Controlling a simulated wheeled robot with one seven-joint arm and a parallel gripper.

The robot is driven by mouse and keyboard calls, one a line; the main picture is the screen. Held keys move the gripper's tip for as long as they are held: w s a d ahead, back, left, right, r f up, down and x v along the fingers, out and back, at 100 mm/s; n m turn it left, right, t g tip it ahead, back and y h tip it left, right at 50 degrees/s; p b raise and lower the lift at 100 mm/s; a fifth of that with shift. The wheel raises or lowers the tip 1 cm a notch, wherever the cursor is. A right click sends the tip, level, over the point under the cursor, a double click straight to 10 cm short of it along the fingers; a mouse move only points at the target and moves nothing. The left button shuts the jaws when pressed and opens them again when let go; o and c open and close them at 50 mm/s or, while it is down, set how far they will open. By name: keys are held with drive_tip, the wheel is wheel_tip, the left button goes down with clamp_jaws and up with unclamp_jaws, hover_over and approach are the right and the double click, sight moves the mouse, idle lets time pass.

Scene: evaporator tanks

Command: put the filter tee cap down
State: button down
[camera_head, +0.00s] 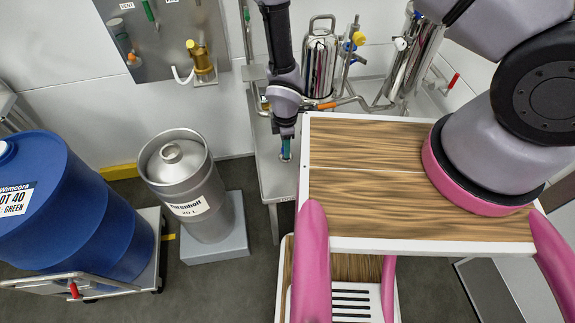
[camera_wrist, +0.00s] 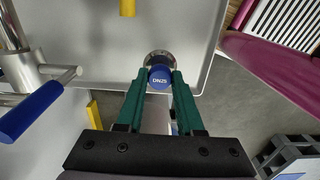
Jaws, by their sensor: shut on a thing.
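My gripper (camera_wrist: 158,88) has its green fingers shut on the filter tee cap (camera_wrist: 160,76), whose blue face reads "DN25". A round metal rim (camera_wrist: 158,57) shows just behind the blue face; I cannot tell whether it is part of the cap or a separate piece. The cap is over the steel table (camera_wrist: 105,58), close to its edge and corner. I cannot tell whether it touches the surface. In the head view my gripper (camera_head: 286,146) points down over the narrow steel table (camera_head: 276,182), and the cap is too small to make out.
Steel vessels and pipes (camera_head: 320,62) stand at the table's back. A blue-handled pipe (camera_wrist: 30,112) is at the left in the wrist view. My wooden deck is right of the table. A steel keg (camera_head: 190,185) and blue drum (camera_head: 75,215) stand left. Bare table lies around the cap.

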wheel_tip(320, 180, down, 10)
drive_tip(key=shift+f, duration=0.1)
idle(0.4)
drive_tip(key=c, duration=0.5)
unclamp_jaws()
drive_tip(key=shift+f, duration=0.1)
drive_tip(key=shift+c, duration=0.2)
wheel_tip(320, 180, up, 12)
drive_tip(key=shift+s+r, duration=0.1)
drive_tip(key=shift+r, duration=0.05)
drive_tip(key=shift+s, duration=0.1)
